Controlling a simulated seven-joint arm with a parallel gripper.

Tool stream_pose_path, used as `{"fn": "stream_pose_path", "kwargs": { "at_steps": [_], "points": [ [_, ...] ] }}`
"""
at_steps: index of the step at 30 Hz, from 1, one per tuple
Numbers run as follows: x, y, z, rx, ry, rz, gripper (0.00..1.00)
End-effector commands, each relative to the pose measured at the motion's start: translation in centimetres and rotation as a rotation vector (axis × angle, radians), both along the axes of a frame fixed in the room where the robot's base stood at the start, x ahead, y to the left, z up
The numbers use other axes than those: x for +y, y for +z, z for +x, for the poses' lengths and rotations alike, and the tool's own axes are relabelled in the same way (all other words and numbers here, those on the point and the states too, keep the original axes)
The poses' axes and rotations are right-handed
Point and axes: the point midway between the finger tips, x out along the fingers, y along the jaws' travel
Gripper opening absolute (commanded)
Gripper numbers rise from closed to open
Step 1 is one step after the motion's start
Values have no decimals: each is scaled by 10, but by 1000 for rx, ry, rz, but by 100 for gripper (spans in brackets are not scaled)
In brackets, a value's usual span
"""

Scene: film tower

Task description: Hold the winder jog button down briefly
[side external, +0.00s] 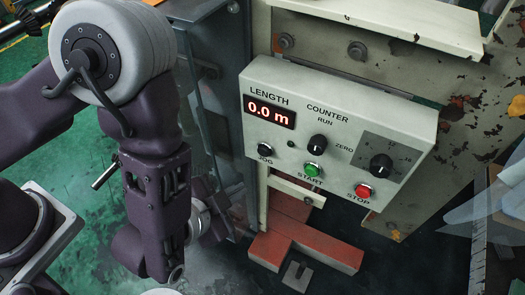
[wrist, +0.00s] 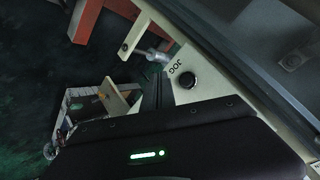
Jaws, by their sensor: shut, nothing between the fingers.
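The jog button (side external: 265,149) is a round black button at the lower left of the pale control panel (side external: 285,75), under the red "0.0 m" display (side external: 269,111). In the wrist view the jog button (wrist: 188,80) shows beside its "JOG" label. My gripper (wrist: 160,78) is shut and empty. Its dark fingers appear just left of the button in that view, apart from it in the picture; their distance from the panel is hard to judge. In the side view my arm hangs left of the panel, and the fingertips cannot be made out.
The panel also carries a run/zero selector (side external: 317,142), a green start button (side external: 312,170), a red stop button (side external: 363,191) and a black dial (side external: 381,165). A red-brown block (side external: 315,245) lies below. A grey machine frame (side external: 210,80) stands close left of the panel.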

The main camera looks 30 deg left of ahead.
Motion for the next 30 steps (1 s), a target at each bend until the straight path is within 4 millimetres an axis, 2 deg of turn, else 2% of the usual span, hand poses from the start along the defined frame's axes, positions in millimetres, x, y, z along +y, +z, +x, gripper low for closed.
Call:
{"fn": "stream_pose_path", "kwargs": {
  "at_steps": [9,15,30],
  "points": [
    [1,1,48,-3,4,-1,0],
    [0,0,66,-1,2,-1,0],
    [0,0,71,0,-1,1,0]
  ]
}}
